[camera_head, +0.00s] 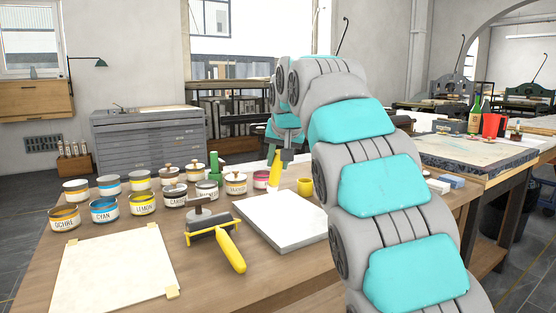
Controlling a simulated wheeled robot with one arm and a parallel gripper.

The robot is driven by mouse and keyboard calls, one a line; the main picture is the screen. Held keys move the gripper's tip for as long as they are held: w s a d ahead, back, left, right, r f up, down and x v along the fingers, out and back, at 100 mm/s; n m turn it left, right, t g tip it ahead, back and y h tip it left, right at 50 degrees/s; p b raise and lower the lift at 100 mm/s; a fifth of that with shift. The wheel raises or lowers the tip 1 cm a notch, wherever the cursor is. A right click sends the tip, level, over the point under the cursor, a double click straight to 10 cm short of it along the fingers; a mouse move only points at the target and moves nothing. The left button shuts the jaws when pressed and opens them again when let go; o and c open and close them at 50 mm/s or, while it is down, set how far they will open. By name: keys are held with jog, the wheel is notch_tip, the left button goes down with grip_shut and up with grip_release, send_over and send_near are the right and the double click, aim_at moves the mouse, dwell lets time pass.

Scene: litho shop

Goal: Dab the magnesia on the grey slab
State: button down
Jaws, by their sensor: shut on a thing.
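My gripper (284,158) is shut on a yellow tool (275,168), held upright at the back edge of the pale grey slab (270,238). The tool's lower end is too small to make out, and I cannot tell whether it touches anything. The slab lies flat on the wooden table, and its top looks bare. Several labelled tins stand left of the gripper. One open tin (207,190) has a label that may read magnesia, but it is too small to be sure. My arm covers the slab's right side and part of the table.
A roller with a yellow handle (230,252) lies left of the slab. A pale sheet (115,267) lies front left. A green object (216,167) rises among the tins. A small yellow cup (305,185) stands behind the slab. The front middle of the table (240,295) is clear.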

aim_at(277, 185)
jog(key=shift+f+b, duration=2.15)
jog(key=shift+f, duration=0.55)
jog(key=shift+f+b, duration=0.35)
jog(key=shift+f, duration=0.3)
jog(key=shift+r, duration=0.1)
notch_tip(277, 185, up, 7)
jog(key=p, duration=0.6)
